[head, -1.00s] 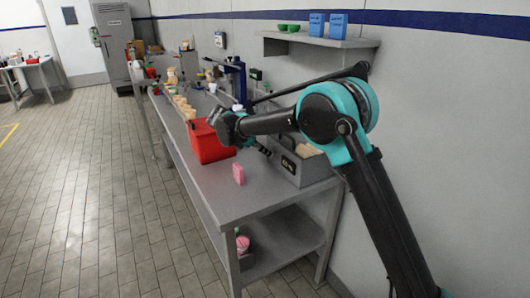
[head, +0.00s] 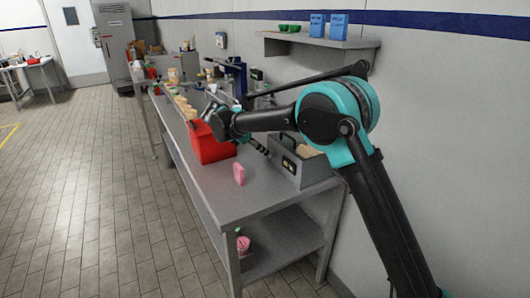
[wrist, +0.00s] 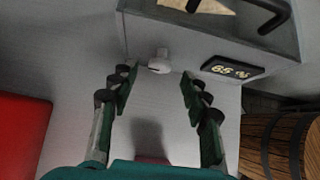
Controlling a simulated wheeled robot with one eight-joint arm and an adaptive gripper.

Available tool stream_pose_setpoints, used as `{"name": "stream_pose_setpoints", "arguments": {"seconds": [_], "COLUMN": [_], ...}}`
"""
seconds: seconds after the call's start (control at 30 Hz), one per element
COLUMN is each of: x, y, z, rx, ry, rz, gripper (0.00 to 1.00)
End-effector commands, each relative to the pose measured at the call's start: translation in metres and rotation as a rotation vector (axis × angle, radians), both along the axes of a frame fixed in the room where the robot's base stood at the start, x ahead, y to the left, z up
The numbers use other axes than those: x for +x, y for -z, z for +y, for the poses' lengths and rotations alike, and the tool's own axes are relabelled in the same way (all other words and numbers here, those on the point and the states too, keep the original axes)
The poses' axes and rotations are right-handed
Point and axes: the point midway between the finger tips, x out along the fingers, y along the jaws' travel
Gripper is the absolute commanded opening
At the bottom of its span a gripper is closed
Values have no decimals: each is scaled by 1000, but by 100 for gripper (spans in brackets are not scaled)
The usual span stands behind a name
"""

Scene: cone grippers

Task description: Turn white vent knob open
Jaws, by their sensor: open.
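The white vent knob (wrist: 160,64) sticks out from the front face of the grey metal box (wrist: 205,38) in the wrist view. My gripper (wrist: 156,86) is open and empty, with one finger on each side of the knob's line. The fingertips look slightly short of the knob, and I see no contact. In the head view my gripper (head: 259,148) is beside the grey box (head: 311,169) on the bench, and the knob cannot be made out there.
A dark display (wrist: 232,69) reading about 65 % sits right of the knob. A red bin (head: 213,150) and pink item (head: 239,174) stand on the bench (head: 255,200). A wooden tub (wrist: 288,145) is at lower right in the wrist view. The bench's near end is clear.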

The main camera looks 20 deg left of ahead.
Motion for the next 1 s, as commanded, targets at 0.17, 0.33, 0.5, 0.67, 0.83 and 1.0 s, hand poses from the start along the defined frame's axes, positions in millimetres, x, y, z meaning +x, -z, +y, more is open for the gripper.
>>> {"name": "stream_pose_setpoints", "arguments": {"seconds": [0.17,0.33,0.5,0.67,0.83,1.0], "x": [-22,-39,-48,-52,-52,-52], "y": [-27,-49,-61,-66,-66,-66], "z": [18,31,39,41,41,41], "rx": [1,1,1,0,0,1], "ry": [-4,-2,-1,0,0,-1], "rz": [0,0,0,0,0,0], "gripper": [47,47,47,47,47,47]}}
